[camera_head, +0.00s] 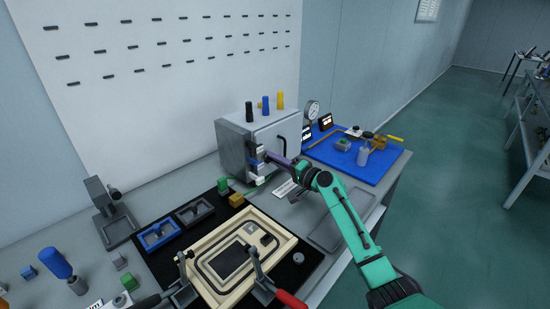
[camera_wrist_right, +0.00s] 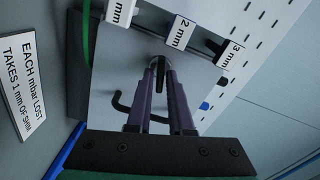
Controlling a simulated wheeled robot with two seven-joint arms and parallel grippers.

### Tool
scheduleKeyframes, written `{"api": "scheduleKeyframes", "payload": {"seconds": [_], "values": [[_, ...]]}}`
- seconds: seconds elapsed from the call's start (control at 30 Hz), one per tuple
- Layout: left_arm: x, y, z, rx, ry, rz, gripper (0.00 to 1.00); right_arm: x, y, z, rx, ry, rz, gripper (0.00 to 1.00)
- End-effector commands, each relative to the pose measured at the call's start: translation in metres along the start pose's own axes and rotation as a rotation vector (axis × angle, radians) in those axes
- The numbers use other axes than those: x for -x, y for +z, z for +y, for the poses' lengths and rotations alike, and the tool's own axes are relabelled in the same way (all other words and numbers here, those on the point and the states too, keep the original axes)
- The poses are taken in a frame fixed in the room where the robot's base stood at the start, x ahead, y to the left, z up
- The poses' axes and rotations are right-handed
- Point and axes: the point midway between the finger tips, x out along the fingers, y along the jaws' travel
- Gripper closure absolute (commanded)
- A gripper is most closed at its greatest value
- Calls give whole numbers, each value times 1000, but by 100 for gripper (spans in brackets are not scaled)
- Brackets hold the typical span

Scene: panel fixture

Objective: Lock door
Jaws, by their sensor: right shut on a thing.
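The grey metal cabinet (camera_head: 232,151) stands on the bench against the wall. Its door (camera_head: 279,135) looks closed and carries a curved black handle (camera_head: 308,134); the handle also shows in the right wrist view (camera_wrist_right: 122,103), behind the fingers. My right gripper (camera_head: 268,155) is at the left side of the door front, beside small white blocks (camera_head: 259,167). In the right wrist view its purple fingers (camera_wrist_right: 158,75) are shut on a small dark knob-like part (camera_wrist_right: 159,64). The fingers hide much of that part, so its turn cannot be told. My left gripper is not in view.
White tags marked 2 mm (camera_wrist_right: 180,33) and 3 mm (camera_wrist_right: 229,55) sit close to the fingers. A blue mat (camera_head: 385,171) with a gauge (camera_head: 312,110) and tools lies right of the cabinet. A wooden tray (camera_head: 211,288) with clamps is in front.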

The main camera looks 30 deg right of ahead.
Motion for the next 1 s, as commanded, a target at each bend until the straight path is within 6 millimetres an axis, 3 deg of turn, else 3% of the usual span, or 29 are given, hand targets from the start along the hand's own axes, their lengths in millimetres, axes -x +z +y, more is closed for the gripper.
{"api": "scheduleKeyframes", "payload": {"seconds": [0.4,1.0], "values": [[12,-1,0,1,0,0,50,0,-1,-1,-250,-2,3,100],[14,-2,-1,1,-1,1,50,0,-1,0,-300,-2,3,100]]}}
